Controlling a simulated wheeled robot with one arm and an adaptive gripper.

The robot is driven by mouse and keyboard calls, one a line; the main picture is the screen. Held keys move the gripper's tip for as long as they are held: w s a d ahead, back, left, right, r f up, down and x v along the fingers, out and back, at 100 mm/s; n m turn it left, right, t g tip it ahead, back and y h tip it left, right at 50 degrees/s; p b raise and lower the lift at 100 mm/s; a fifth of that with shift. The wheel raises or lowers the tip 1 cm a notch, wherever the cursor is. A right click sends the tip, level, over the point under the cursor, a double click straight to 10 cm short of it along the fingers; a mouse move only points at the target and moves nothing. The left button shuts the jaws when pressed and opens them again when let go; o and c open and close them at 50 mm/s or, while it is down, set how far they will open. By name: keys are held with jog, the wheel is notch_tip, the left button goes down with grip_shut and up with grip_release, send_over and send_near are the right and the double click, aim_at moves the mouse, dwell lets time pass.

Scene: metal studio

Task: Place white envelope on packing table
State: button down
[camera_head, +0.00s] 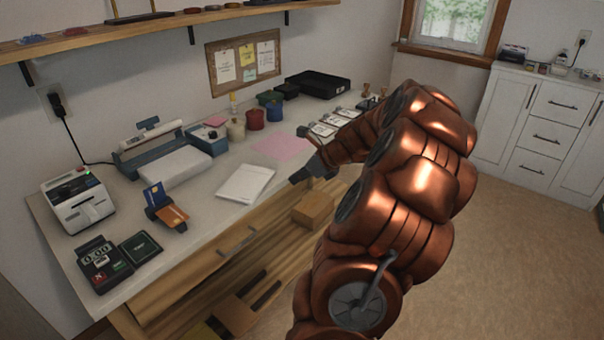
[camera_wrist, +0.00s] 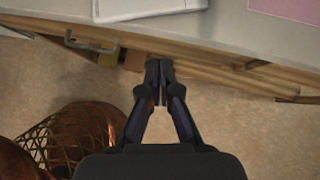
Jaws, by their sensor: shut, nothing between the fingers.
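A flat white item (camera_head: 245,184), which could be the white envelope or a stack of paper, lies near the front edge of the light-topped table (camera_head: 215,210). I cannot tell which it is. Part of a white flat item also shows at the top of the wrist view (camera_wrist: 150,8), on the tabletop (camera_wrist: 232,28). My gripper (camera_head: 296,181) is just off the table's front edge, to the right of the white item and apart from it. In the wrist view my gripper (camera_wrist: 159,78) has its fingertips together, empty, by the wooden table front.
A pink sheet (camera_head: 283,146) lies behind the white item. A card holder (camera_head: 166,210), card terminal (camera_head: 103,262) and label printer (camera_head: 78,199) stand at left. A brown box (camera_head: 313,207) sits below the tabletop. A drawer handle (camera_head: 238,242) sticks out in front.

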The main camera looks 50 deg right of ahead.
aim_at(266, 185)
jog(key=w+f, duration=0.1)
jog(key=w, duration=0.1)
jog(key=w+a+f, duration=0.1)
jog(key=w, duration=0.1)
jog(key=w+f, duration=0.1)
jog(key=w, duration=0.1)
jog(key=shift+w+a+f, duration=0.2)
jog(key=shift+f, duration=0.15)
jog(key=shift+w+a, duration=0.15)
jog(key=shift+w, duration=0.4)
